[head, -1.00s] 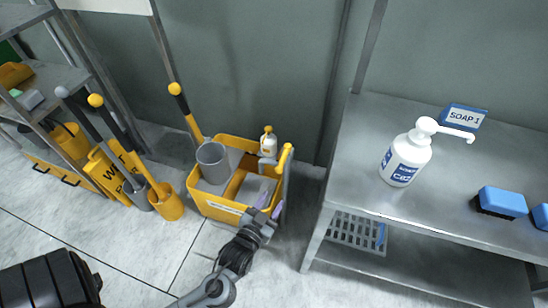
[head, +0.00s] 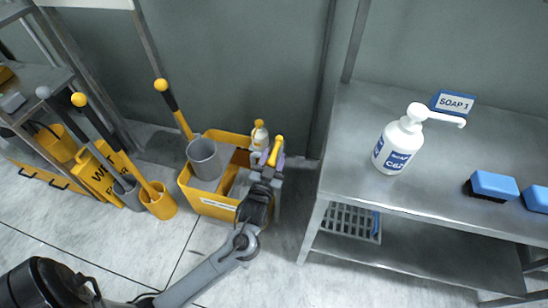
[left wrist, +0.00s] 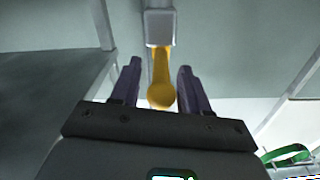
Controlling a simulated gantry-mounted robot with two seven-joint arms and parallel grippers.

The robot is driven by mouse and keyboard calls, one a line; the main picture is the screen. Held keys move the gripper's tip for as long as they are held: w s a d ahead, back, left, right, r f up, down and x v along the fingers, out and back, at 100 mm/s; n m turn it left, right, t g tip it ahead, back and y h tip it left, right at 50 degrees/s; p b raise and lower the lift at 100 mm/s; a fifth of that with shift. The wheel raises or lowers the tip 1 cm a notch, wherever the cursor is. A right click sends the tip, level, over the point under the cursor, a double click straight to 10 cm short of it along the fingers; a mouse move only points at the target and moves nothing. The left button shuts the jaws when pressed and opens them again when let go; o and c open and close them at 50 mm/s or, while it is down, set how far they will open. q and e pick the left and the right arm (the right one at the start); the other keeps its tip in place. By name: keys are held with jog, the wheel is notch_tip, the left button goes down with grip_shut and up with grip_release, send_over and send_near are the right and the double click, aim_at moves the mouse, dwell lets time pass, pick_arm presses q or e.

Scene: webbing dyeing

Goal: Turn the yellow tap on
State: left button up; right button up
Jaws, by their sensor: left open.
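The yellow tap shows in the left wrist view as a yellow lever (left wrist: 162,72) with a rounded end, hanging from a grey block (left wrist: 160,27). In the head view its yellow handle (head: 277,150) stands at the right end of the yellow mop bucket. My left gripper (head: 269,165) is at this handle and partly hides what lies behind it. In the left wrist view its dark purple fingers (left wrist: 158,85) are open, one on each side of the lever, with gaps visible on both sides. My right gripper is not in view.
The yellow mop bucket (head: 206,207) holds a grey cup (head: 204,158) and a spray bottle (head: 259,136). A steel table (head: 440,180) with a soap bottle (head: 398,146) and blue brushes (head: 493,186) stands to the right. A yellow wet-floor sign (head: 97,178) stands left.

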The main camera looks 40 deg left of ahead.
pick_arm(q)
jog(key=shift+w+a, duration=0.4)
jog(key=shift+w, duration=0.2)
grip_shut()
